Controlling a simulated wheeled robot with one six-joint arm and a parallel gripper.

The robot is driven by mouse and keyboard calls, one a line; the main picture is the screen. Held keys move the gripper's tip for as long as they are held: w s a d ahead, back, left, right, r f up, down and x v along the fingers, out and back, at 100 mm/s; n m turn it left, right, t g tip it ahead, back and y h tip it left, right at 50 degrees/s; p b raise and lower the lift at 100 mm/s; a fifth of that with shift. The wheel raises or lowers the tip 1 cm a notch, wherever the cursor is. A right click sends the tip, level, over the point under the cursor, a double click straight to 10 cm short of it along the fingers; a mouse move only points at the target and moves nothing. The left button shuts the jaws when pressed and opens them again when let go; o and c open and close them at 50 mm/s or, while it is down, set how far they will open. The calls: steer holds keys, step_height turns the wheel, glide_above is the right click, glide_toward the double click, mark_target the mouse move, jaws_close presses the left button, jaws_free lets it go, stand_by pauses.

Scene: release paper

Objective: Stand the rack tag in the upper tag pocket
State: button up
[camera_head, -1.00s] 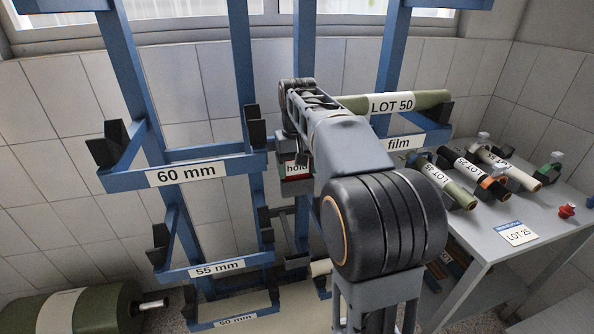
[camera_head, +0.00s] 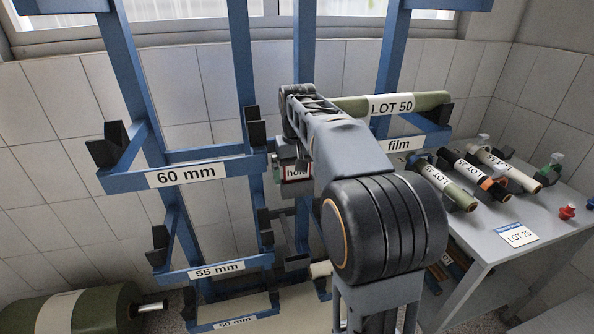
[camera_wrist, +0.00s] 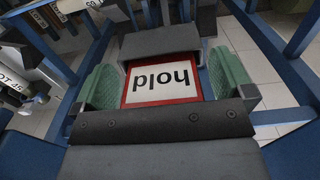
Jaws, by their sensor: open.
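The rack tag (camera_wrist: 162,82), a white card with a red border reading "hold", shows upside down in the wrist view. It sits between my gripper's two green finger pads (camera_wrist: 164,80), which stand open on either side with small gaps. A grey plate (camera_wrist: 160,42) adjoins the tag's upper edge in that view; I cannot tell whether it is the upper tag pocket. In the head view the tag (camera_head: 297,172) shows at the rack, left of my arm, partly covered by it. My gripper's fingers are mostly hidden there. How deep the tag sits is unclear.
A LOT 50 roll (camera_head: 392,104) lies behind my arm.

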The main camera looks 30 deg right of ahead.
step_height(320, 180, up, 12)
steer(key=shift+r+p, duration=0.15)
steer(key=shift+p, duration=0.65)
